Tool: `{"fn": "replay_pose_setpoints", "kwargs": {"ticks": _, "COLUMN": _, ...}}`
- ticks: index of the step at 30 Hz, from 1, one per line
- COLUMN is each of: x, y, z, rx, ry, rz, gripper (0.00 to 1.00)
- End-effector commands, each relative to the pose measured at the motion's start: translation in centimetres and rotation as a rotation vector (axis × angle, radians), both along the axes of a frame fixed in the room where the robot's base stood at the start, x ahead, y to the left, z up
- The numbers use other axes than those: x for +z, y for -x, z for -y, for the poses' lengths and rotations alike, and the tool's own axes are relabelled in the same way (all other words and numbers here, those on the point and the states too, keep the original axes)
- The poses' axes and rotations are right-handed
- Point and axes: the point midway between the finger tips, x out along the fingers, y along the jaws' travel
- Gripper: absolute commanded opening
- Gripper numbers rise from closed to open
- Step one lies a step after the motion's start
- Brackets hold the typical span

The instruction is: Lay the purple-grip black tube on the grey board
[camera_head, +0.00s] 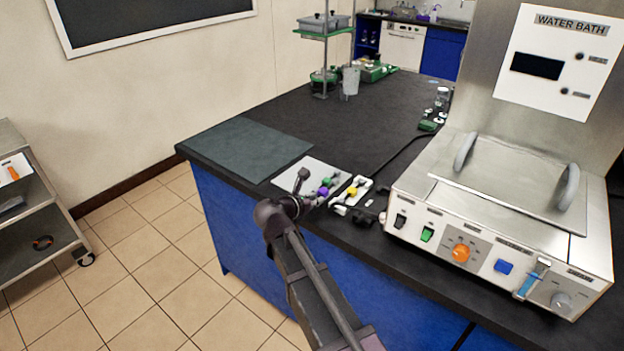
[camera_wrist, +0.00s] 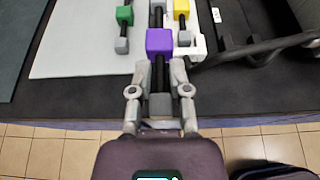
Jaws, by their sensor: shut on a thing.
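The purple-grip black tube (camera_wrist: 159,41) is between the fingers of my gripper (camera_wrist: 160,68), which is shut on it. Its purple grip lies just ahead of the fingertips and a grey end block sits between the fingers. The purple grip also shows in the head view (camera_head: 323,191), near the bench's front edge. Whether the tube is clear of the surface cannot be told. A flat dark grey board (camera_head: 246,150) lies at the left bench corner. A pale grey board (camera_wrist: 80,45) lies between it and the tube, also in the head view (camera_head: 287,179).
A green-grip tube (camera_wrist: 124,16) lies on the pale board. A yellow-grip tube (camera_wrist: 181,8) lies on a white holder to the right. A water bath (camera_head: 500,220) stands at right. The dark board is bare; a stand (camera_head: 325,50) is at the back.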

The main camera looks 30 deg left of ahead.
Motion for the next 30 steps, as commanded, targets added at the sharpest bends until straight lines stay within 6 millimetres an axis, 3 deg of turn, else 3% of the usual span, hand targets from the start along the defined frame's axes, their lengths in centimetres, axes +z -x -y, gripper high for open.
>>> {"fn": "replay_pose_setpoints", "kwargs": {"ticks": 14, "x": -0.1, "y": -0.8, "z": -0.9, "rx": 0.000, "ry": 0.000, "rz": 0.000, "gripper": 0.00}}
{"fn": "replay_pose_setpoints", "kwargs": {"ticks": 30, "x": -1.1, "y": -7.7, "z": -7.7, "rx": 0.000, "ry": 0.000, "rz": 0.000, "gripper": 0.00}}
